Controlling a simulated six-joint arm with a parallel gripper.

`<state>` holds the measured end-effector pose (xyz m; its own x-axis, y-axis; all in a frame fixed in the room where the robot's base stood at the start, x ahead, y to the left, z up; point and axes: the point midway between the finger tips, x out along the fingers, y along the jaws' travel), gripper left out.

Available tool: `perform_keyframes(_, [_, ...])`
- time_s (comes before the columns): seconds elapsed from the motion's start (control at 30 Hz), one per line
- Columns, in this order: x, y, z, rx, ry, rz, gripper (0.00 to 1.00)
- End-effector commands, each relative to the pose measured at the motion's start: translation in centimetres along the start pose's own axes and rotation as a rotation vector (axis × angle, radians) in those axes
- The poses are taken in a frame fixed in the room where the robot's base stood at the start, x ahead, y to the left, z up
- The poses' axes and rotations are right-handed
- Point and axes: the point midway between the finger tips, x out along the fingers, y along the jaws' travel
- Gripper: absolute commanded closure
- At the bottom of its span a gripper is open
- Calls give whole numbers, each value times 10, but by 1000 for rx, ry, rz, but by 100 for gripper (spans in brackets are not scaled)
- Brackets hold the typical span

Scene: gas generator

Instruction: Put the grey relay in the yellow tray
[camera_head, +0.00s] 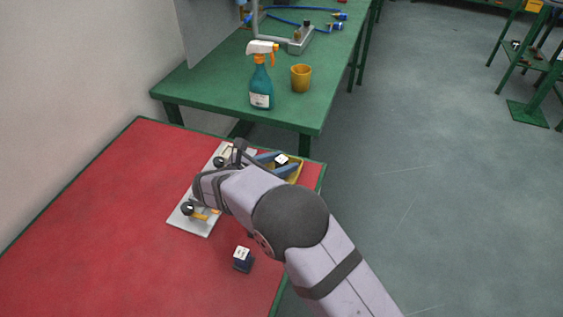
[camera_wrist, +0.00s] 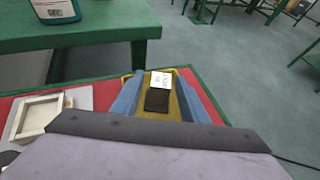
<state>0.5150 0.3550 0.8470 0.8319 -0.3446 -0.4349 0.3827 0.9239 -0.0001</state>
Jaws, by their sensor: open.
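A relay with a white label on top and a dark front (camera_wrist: 157,99) sits in the yellow tray (camera_wrist: 177,111). Its dark side looks near black, so I cannot be sure it is the grey one. In the head view it shows as a small white and black block (camera_head: 282,159). My gripper (camera_wrist: 160,80) is open, with one blue finger on each side of the relay. The fingers reach into the tray and look apart from the relay. My arm hides part of the yellow tray (camera_head: 296,174) in the head view.
A dark navy relay with a white top (camera_head: 242,260) stands on the red table (camera_head: 100,230). A pale plate with fittings (camera_head: 188,222) lies left of my gripper. A spray bottle (camera_head: 261,88) and yellow cup (camera_head: 301,78) stand on the green table behind. The left red surface is clear.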

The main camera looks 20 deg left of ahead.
Motion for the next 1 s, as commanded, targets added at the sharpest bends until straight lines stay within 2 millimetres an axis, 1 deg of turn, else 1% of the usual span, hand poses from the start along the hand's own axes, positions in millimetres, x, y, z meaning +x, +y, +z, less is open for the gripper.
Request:
perform_keyframes(0.13, [-3, 0, 3, 0, 0, 1, 60])
perform_keyframes(0.27, [-16, 1, 2, 1, 0, 3, 60])
perform_keyframes(0.37, [-31, 1, 2, 0, -1, 4, 60])
perform_keyframes(0.7, [-91, 1, 2, 1, 0, 3, 60])
perform_keyframes(0.8, [-104, 1, 3, 1, -1, 3, 60])
perform_keyframes(1.0, [-119, 0, 2, 0, 0, 0, 60])
